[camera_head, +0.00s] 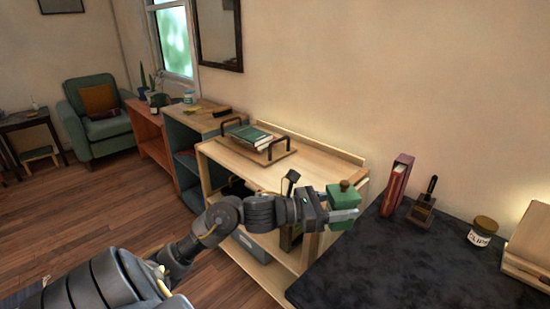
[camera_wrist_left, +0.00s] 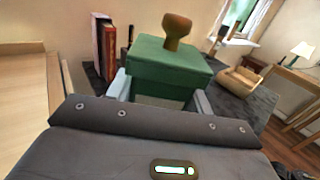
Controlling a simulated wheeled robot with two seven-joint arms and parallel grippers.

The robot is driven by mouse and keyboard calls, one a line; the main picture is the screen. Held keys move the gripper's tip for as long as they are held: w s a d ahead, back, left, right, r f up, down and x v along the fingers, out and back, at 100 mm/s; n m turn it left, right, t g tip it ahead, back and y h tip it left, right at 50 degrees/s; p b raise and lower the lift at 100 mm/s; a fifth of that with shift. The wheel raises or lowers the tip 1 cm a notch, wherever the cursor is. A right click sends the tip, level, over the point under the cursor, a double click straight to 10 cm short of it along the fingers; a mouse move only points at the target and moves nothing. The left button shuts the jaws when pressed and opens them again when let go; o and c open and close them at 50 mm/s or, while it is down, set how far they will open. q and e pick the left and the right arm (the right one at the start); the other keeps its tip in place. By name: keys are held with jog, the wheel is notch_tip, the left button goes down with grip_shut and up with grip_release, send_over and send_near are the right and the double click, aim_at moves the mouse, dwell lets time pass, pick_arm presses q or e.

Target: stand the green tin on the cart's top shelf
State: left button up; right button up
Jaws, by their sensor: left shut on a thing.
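The green tin (camera_head: 343,197) is box-shaped with a brown knob on its lid. My left gripper (camera_head: 340,208) is shut on it and holds it upright near the right end of the wooden cart. In the left wrist view the tin (camera_wrist_left: 170,68) sits between the two pale fingers of the gripper (camera_wrist_left: 160,98). The cart's top shelf (camera_head: 230,160) is pale wood with a raised back edge; it also shows at the left of the wrist view (camera_wrist_left: 22,90). The tin's underside is hidden. My right gripper is not in view.
A dark table (camera_head: 400,260) to the right bears red books (camera_head: 396,185), a small dark holder (camera_head: 422,213) and a jar (camera_head: 482,231). The shelf's front middle looks clear.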

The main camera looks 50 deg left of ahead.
pick_arm(q)
jog(key=w+a+r+n+t+y, duration=0.2)
jog(key=w+a+r+n+y, duration=0.1)
jog(key=w+a+y, duration=0.15)
jog(key=n+t+y, duration=0.1)
jog(key=n+y, duration=0.3)
jog(key=y, duration=0.3)
send_over(301, 181)
jog(key=shift+h, duration=0.25)
jog(key=f, duration=0.3)
jog(key=f+p, duration=0.1)
jog(key=f, duration=0.2)
jog(key=shift+s+d+f, duration=0.15)
jog(key=shift+s+f, duration=0.05)
jog(key=shift+f, duration=0.05)
jog(key=shift+w+a+f, duration=0.1)
jog(key=shift+a+f, duration=0.15)
jog(key=shift+f, duration=0.15)
notch_tip(301, 181, down, 3)
jog(key=shift+f, duration=0.1)
jog(key=o, duration=1)
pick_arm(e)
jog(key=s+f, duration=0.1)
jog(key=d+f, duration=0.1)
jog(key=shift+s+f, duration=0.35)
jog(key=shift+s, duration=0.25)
